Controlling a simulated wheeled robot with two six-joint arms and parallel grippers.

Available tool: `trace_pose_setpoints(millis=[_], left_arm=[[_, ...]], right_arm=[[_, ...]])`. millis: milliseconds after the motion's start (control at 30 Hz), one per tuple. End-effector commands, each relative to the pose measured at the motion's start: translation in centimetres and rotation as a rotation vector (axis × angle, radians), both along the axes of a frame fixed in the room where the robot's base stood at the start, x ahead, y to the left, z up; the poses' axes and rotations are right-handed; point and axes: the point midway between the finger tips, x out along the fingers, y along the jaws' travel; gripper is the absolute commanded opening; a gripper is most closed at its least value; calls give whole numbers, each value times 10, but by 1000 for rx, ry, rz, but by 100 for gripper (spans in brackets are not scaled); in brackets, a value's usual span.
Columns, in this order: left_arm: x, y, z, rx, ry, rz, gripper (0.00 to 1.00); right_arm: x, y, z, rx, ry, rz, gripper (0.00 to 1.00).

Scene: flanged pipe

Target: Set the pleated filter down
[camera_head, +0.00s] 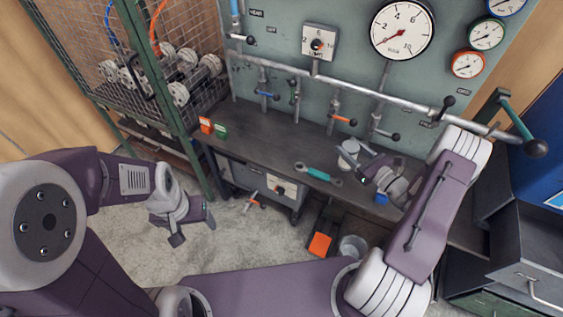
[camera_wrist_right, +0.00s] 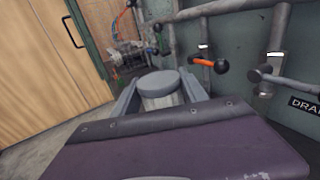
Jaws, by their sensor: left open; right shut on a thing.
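The pleated filter (camera_wrist_right: 158,90), a pale cylinder with a grey round cap, sits between the fingers of my right gripper (camera_wrist_right: 160,98) in the right wrist view. The gripper is shut on it. In the head view the filter (camera_head: 349,152) shows as a small whitish shape at the fingertips of my right gripper (camera_head: 352,164), over the dark workbench (camera_head: 265,148). I cannot tell whether its base touches the bench top. My left gripper (camera_head: 192,232) is open and empty, over the floor in front of the bench.
A teal wrench (camera_head: 318,174) lies near the bench's front edge, left of my right gripper. Orange and green boxes (camera_head: 213,128) stand at the bench's left end. Pipes with valve levers (camera_head: 342,120) run behind. A bucket (camera_head: 352,247) stands on the floor. The bench's middle is clear.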

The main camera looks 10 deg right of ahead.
Motion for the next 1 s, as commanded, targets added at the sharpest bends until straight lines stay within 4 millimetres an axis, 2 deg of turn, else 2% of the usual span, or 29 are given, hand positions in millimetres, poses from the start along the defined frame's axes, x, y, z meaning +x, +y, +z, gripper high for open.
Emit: trace_pose_setpoints(millis=[33, 133, 300, 467, 567, 800, 900, 1000], left_arm=[[0, 0, -29, 0, 0, 0, 72], [0, 0, -50, 0, 0, 0, 72], [0, 0, -64, 0, 0, 0, 72], [0, 0, -62, 0, -1, 0, 72], [0, 0, -66, 0, -1, 0, 72], [0, 0, -78, 0, 0, 0, 72], [0, 0, -81, 0, 0, 0, 72], [0, 0, -82, 0, 0, 0, 72]], right_arm=[[13, -11, -14, -8, -10, -6, 6], [35, -28, -7, -1, -14, -18, 6], [53, -43, 9, 15, -17, -34, 6], [56, -42, 13, 19, -15, -35, 6], [59, -25, 1, 23, -12, -31, 6], [73, 41, -41, 22, -11, -30, 6], [78, 59, -51, 21, -14, -32, 6], [80, 68, -56, 20, -14, -34, 6]])
